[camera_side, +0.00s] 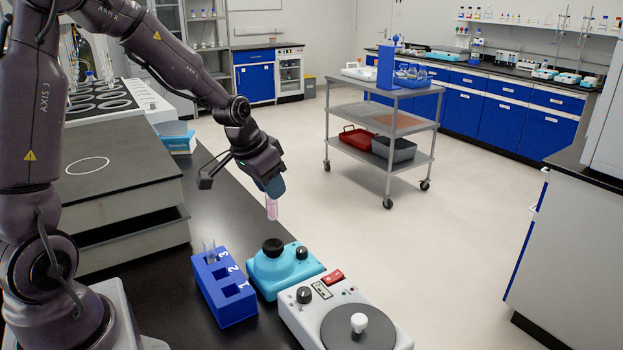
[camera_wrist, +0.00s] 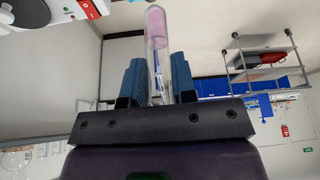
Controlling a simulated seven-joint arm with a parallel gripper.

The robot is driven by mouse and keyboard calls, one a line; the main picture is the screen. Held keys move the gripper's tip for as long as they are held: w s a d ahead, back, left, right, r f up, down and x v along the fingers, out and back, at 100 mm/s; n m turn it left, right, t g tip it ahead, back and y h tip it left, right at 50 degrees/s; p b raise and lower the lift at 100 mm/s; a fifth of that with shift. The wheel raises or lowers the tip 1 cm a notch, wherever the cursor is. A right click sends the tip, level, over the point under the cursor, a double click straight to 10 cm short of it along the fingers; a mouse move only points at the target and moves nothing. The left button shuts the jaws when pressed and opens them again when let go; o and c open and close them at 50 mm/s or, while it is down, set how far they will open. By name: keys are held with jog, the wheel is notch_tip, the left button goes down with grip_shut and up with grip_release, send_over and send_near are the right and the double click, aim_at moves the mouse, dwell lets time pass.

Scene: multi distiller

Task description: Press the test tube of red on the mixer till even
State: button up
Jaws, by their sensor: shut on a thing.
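My gripper (camera_side: 271,187) is shut on a test tube (camera_side: 271,208) with pinkish-red liquid in its lower end. The tube hangs roughly upright in the air, behind and above the mixer. In the wrist view the blue fingers of my gripper (camera_wrist: 158,80) hold the tube on both sides, and the pink liquid in the tube (camera_wrist: 157,28) shows at the far end. The mixer (camera_side: 284,268) is a turquoise box with a black round cup on top and a black knob. The tube is apart from the cup. How even the liquid is I cannot tell.
A white hotplate device (camera_side: 345,318) with a grey disc stands at the front right. Blue-white boxes (camera_side: 178,140) lie further back.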

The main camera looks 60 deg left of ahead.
aim_at(269, 214)
jog(key=shift+s+d+f, duration=0.25)
jog(key=shift+s+f, duration=0.1)
jog(key=shift+f, duration=0.25)
jog(key=shift+w+f, duration=0.1)
jog(key=shift+f, duration=1.75)
jog(key=shift+f, duration=1.1)
dwell(4.4)
